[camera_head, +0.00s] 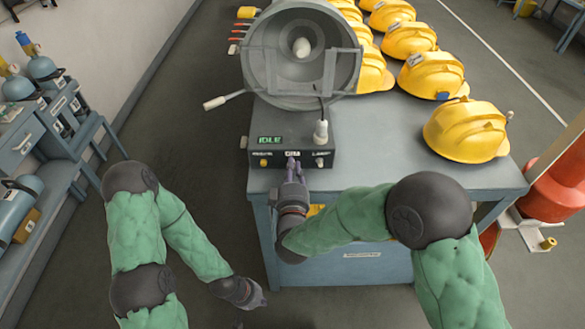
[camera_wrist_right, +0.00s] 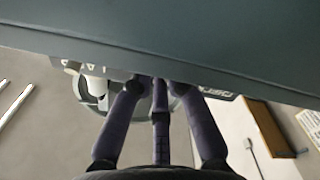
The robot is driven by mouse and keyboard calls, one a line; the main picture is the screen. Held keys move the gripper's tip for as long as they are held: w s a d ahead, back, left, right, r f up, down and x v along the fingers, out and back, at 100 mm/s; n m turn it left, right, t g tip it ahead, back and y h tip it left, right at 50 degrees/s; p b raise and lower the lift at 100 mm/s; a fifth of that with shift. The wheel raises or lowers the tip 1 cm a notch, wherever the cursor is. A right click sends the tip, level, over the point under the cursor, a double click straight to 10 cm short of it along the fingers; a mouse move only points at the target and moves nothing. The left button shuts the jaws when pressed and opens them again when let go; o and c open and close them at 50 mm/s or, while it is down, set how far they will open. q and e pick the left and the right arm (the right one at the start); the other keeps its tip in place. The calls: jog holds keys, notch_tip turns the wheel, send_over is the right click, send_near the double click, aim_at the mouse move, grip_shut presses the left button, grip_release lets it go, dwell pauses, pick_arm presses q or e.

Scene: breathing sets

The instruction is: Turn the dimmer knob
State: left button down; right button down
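A dark control box (camera_head: 290,132) with a green IDLE display (camera_head: 270,141) sits at the front of the grey bench, under a large round lamp-like dish (camera_head: 300,50). My right gripper (camera_head: 293,163) reaches the middle of the box's front panel, and its fingers cover what is there. In the right wrist view its three purple fingers (camera_wrist_right: 158,82) converge at the lower edge of the box (camera_wrist_right: 160,40); the tips are partly hidden, so I cannot tell whether they hold a knob. My left gripper (camera_head: 258,299) hangs low, apart from the bench; its finger opening is unclear.
A yellow control (camera_head: 263,162) and a right-hand control (camera_head: 320,162) flank my right fingers. Several yellow helmets (camera_head: 466,131) line the bench (camera_head: 400,176). A blue-grey bench (camera_head: 30,130) with cylinders stands at left. The floor between is clear.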

dwell(0.4)
jog(key=n+p, duration=0.3)
jog(key=n, duration=0.1)
jog(key=shift+r, duration=0.1)
jog(key=shift+a+n+p, duration=0.15)
jog(key=shift+n+p, duration=0.95)
jog(key=shift+n, duration=1)
jog(key=c, duration=1.2)
grip_release()
jog(key=shift+s, duration=0.1)
jog(key=s, duration=1.2)
